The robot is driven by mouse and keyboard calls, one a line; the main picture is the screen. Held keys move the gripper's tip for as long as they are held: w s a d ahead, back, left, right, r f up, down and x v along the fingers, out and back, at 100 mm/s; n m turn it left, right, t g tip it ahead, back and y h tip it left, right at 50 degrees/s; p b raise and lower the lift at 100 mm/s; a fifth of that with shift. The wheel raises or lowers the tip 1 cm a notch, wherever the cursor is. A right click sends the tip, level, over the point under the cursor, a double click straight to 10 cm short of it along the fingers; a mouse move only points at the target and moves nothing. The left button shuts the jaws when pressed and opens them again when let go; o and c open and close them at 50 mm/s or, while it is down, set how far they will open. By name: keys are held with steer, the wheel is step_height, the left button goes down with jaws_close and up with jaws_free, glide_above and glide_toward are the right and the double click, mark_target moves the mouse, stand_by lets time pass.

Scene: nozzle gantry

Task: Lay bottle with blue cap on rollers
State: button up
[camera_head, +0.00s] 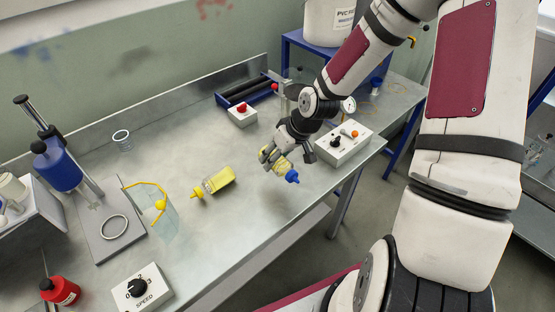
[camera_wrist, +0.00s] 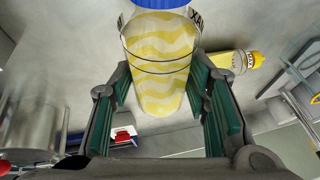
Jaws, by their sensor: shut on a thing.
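My gripper (camera_head: 272,158) is shut on the bottle with the blue cap. The bottle (camera_head: 283,165) is tilted, its blue cap (camera_head: 292,176) pointing down to the right in the head view. In the wrist view the bottle (camera_wrist: 160,65), with pale yellow wavy stripes, sits between the green finger pads, its blue cap (camera_wrist: 162,3) at the top edge. I cannot tell how far it is above the bench. The rollers (camera_head: 246,90) are dark bars in a blue frame near the back wall, behind and left of my gripper, with nothing lying on them.
A yellow-capped bottle (camera_head: 215,181) lies on the bench left of my gripper. A box with a red button (camera_head: 242,115) stands in front of the rollers. A control box (camera_head: 344,143) is right of my gripper.

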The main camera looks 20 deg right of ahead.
steer(key=shift+r, duration=0.4)
